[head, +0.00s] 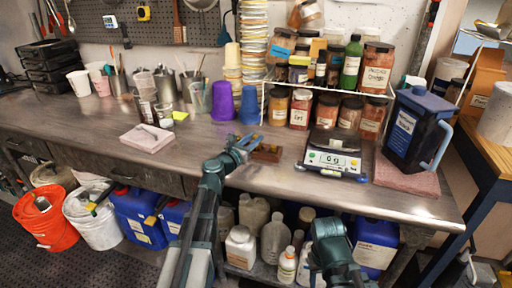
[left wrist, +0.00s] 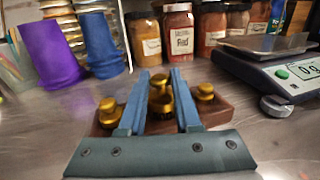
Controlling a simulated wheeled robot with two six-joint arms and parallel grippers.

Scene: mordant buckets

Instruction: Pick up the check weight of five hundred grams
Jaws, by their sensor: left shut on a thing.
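A dark reddish-brown wooden block (head: 267,153) with brass knobbed check weights lies on the metal bench. In the left wrist view the block (left wrist: 219,113) holds a large middle weight (left wrist: 160,98), a smaller left weight (left wrist: 108,112) and a smaller right weight (left wrist: 205,92). My left gripper (head: 246,141) reaches over the block. In the left wrist view its blue fingers (left wrist: 161,80) stand on either side of the middle weight, shut on it. The weight still appears at the block. My right gripper is not seen; only part of that arm shows.
A scale (head: 334,158) reading 0 g stands right of the block. Purple (head: 222,101) and blue cups (head: 250,104) stand behind the gripper. A rack of jars (head: 330,85) is at the back. A dark blue jug (head: 410,127) stands at the right.

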